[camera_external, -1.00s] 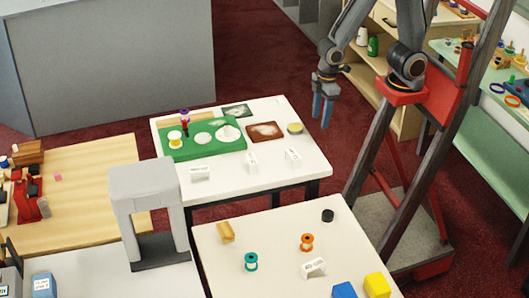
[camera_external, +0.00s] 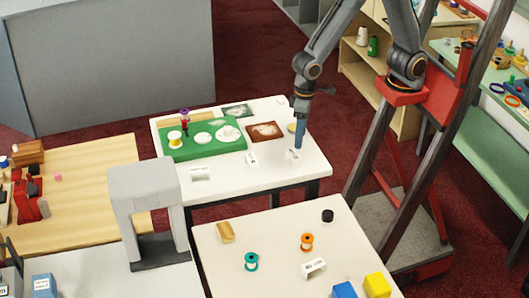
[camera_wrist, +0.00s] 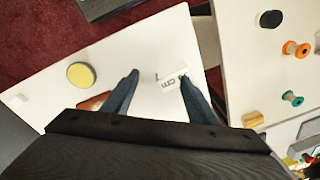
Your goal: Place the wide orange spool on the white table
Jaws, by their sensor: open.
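The orange spool (camera_external: 307,242) stands on the nearer white table (camera_external: 285,280); it also shows at the right of the wrist view (camera_wrist: 297,49). My gripper (camera_external: 300,146) is open and empty above the right side of the farther white table (camera_external: 260,175), well away from the spool. In the wrist view, its two fingers (camera_wrist: 160,76) are spread apart, with a small white label card (camera_wrist: 172,77) showing between and beyond them.
A teal spool (camera_external: 251,261), a black disc (camera_external: 327,215), a tan block (camera_external: 226,232), a card stand (camera_external: 314,267), and blue (camera_external: 344,290) and yellow (camera_external: 377,285) blocks share the nearer table. A green tray (camera_external: 180,152) and yellow-topped disc (camera_wrist: 81,75) occupy the farther table.

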